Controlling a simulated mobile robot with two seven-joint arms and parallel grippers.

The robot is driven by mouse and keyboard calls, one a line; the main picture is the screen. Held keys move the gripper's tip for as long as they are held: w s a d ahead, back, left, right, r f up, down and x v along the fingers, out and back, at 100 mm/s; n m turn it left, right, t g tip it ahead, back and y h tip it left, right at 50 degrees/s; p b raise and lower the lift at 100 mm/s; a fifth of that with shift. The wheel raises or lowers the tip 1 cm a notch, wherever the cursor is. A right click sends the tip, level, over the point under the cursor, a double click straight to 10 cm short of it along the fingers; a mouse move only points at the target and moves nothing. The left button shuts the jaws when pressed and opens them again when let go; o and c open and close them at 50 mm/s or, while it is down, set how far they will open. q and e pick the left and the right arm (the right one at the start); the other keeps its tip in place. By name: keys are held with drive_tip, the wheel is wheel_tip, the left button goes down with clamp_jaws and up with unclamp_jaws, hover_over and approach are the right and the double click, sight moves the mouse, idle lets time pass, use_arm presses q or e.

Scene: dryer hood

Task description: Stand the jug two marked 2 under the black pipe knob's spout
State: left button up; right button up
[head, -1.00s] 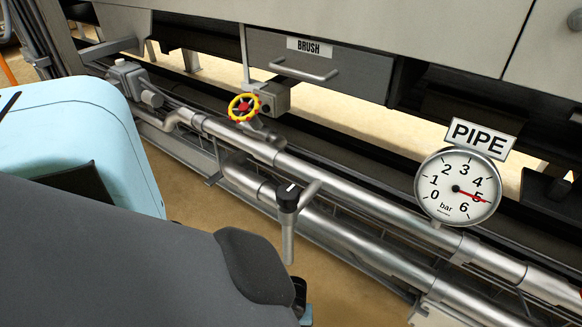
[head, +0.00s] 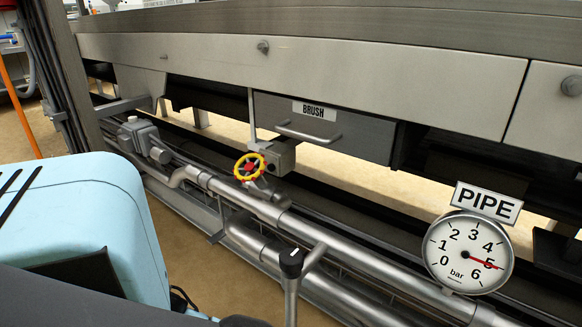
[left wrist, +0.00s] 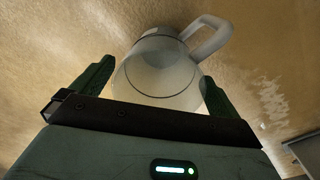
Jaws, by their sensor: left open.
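The black pipe knob (head: 291,262) sits on a metal outlet in front of the lower pipe, near the bottom of the head view. Its spout (head: 291,300) points down and is cut off by the picture's lower edge. A pale, translucent jug (left wrist: 158,75) with a white handle (left wrist: 208,38) shows in the left wrist view. No number is visible on it, so I cannot tell which jug it is. My left gripper (left wrist: 153,88) is open, with a green finger on either side of the jug. Whether they touch it is unclear. My right gripper is not in view.
A gauge (head: 468,253) with a PIPE sign (head: 486,202) stands at the right. A yellow and red valve wheel (head: 250,167) is farther back, below the BRUSH drawer (head: 320,130). Long pipes (head: 350,275) run across. Tan floor (head: 190,235) shows at the left.

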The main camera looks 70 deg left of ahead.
use_arm(q)
wheel_tip(320, 180, up, 7)
drive_tip(key=p, duration=0.4)
drive_tip(key=shift+w, duration=0.1)
drive_tip(key=shift+r, duration=0.25)
